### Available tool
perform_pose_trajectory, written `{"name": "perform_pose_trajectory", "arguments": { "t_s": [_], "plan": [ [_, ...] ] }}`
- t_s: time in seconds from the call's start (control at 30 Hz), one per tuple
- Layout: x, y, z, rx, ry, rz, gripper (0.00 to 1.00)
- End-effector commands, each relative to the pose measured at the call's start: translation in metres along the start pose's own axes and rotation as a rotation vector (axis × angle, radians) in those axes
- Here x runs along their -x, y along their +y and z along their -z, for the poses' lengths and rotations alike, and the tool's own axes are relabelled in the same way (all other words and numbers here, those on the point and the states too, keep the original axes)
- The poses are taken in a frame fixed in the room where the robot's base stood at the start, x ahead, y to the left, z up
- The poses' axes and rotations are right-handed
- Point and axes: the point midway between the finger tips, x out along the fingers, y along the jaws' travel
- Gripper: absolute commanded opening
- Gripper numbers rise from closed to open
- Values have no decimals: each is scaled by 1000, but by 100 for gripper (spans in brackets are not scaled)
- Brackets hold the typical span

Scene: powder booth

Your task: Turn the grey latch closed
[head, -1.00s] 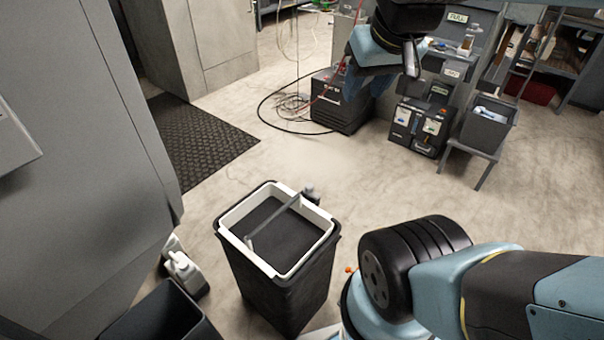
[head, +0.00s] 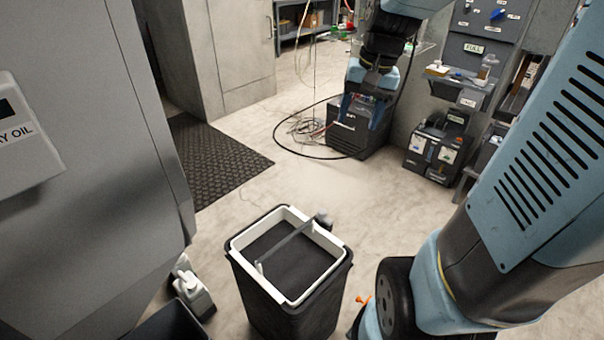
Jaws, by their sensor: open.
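No part in view is clearly the grey latch, so I cannot tell which thing it is. A grey bar (head: 287,245) with a rounded grey end lies across the white rim of a black bin.
The black bin with its white rim (head: 240,243) stands on the pale floor, near white bottles (head: 192,290). A large grey housing (head: 110,180) fills the left. A dark mat (head: 218,158), a dark box (head: 350,135) and loose cables (head: 303,130) lie farther back.

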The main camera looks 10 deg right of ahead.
Motion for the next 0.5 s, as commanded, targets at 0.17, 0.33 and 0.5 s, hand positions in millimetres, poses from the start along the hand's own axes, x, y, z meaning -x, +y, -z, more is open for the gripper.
{"name": "perform_pose_trajectory", "arguments": {
  "t_s": [0.17,0.33,0.5],
  "plan": [
    [-28,3,27,-94,-91,23,61],
    [-55,7,50,-182,-173,49,61],
    [-85,14,72,-276,-254,80,61]
  ]
}}
